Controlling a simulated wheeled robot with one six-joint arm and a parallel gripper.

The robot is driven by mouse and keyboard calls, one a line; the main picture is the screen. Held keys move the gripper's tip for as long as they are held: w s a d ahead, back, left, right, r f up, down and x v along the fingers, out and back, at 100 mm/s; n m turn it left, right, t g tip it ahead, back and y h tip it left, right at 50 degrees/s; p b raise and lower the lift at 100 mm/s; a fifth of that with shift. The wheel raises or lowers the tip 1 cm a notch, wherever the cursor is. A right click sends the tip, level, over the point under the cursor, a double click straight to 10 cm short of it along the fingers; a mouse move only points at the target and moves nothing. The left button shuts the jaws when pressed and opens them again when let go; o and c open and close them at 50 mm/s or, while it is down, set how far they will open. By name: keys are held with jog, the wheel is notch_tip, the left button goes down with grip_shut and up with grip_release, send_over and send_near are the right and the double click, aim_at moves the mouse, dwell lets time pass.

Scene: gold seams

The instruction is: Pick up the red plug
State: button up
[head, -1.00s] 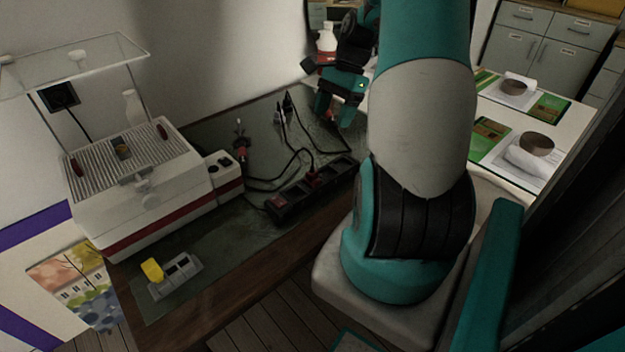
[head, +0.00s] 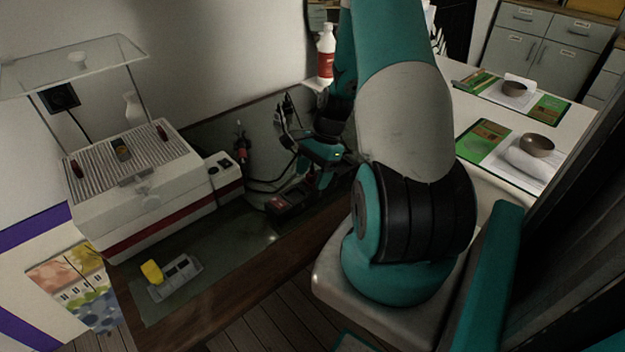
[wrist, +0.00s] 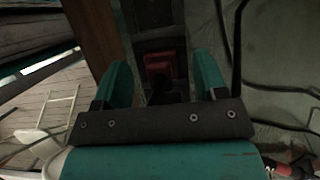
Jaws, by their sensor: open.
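The red plug (wrist: 158,66) shows in the wrist view as a red block on the dark power strip (wrist: 143,42), ahead of and between my fingertips. My gripper (wrist: 163,78) is open, with one teal finger on each side of the plug's line. In the head view my gripper (head: 314,183) is low over the power strip (head: 283,214), pointing down.
A red switch (head: 277,204) sits at the strip's near end. Black cables (wrist: 262,88) lie beside the strip. A white espresso machine (head: 150,190) stands left, with a grey block (head: 177,275) in front. The wooden counter edge (head: 235,290) runs close by.

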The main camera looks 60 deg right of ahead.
jog(key=shift+f, duration=0.2)
grip_shut()
jog(key=shift+r, duration=0.1)
notch_tip(320, 180, up, 20)
jog(key=p, duration=0.2)
notch_tip(320, 180, up, 5)
jog(key=p, duration=0.6)
send_over(312, 172)
jog(key=shift+s, duration=0.1)
dwell(0.3)
jog(key=shift+a+b, duration=0.1)
jog(key=shift+b, duration=0.2)
